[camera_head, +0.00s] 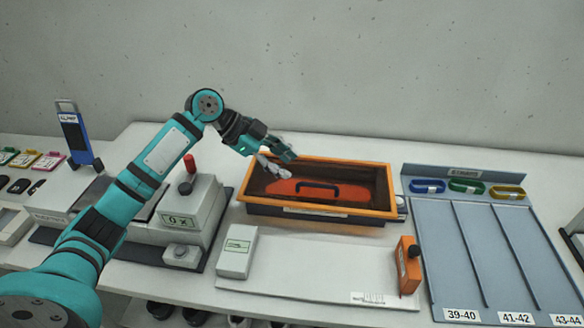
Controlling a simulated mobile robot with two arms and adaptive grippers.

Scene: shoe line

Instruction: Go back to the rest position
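My teal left arm comes in from the lower left, and its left gripper (288,165) is over the far left part of an orange-rimmed tray (350,211). Its fingertips look spread apart, with nothing visible between them. An orange-red piece with a dark handle (318,187) lies inside the tray, apart from the gripper as far as I can tell. My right gripper is out of view.
A grey machine with a red-topped knob (189,165) stands behind my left arm. A small white box (238,252) and an orange block (409,265) stand in front of the tray. A blue-grey sorting board (440,260) with labelled lanes is at right, holding coloured bands.

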